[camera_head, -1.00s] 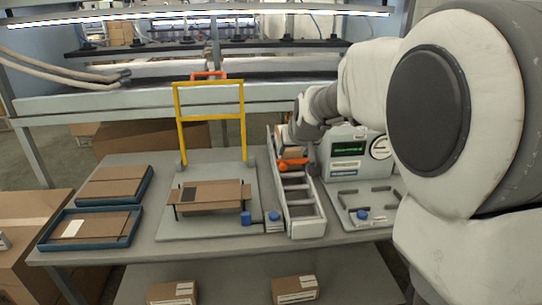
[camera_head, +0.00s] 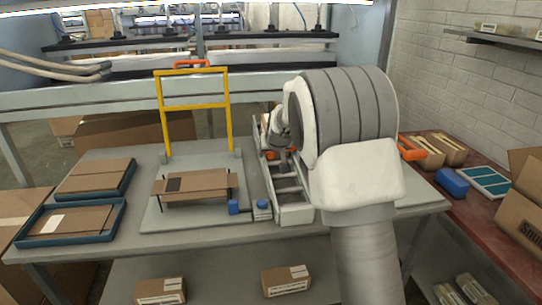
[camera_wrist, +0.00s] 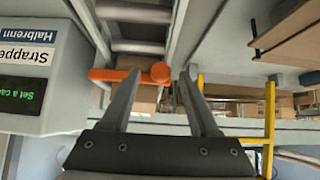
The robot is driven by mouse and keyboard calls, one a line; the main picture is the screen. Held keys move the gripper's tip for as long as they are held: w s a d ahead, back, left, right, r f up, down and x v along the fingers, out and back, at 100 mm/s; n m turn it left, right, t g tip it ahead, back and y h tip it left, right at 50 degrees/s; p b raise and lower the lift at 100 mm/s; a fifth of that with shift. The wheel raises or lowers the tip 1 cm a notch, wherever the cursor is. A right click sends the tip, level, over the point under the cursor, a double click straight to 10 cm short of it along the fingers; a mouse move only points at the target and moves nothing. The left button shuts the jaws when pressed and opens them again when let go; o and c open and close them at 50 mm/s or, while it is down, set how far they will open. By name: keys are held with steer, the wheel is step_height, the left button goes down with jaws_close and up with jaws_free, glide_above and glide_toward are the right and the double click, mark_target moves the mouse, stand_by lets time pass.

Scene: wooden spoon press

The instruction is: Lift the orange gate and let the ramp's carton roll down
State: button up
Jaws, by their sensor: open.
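The orange gate (camera_head: 273,155) crosses the upper part of the roller ramp (camera_head: 292,205), mostly hidden by my arm in the head view. In the wrist view, its orange bar (camera_wrist: 130,76) ends in a round knob between the tips of my gripper (camera_wrist: 161,74). My gripper is open, with one finger on each side of the knob; I cannot tell whether either finger touches it. Brown carton surface (camera_wrist: 145,104) shows between the fingers beside the bar. In the head view, the carton is largely hidden behind my arm. The ramp's lower rollers are bare.
A yellow frame (camera_head: 194,105) stands left of the ramp over a brown flat piece (camera_head: 205,184). Blue trays (camera_head: 120,221) lie further left. A grey machine with a green display (camera_wrist: 22,95) shows at the wrist view's left. Blue knobs (camera_head: 262,205) sit near the ramp's lower end.

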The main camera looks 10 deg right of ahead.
steer(key=shift+w+f, duration=0.25)
steer(key=shift+c, duration=0.4)
jaws_close()
stand_by(0.9)
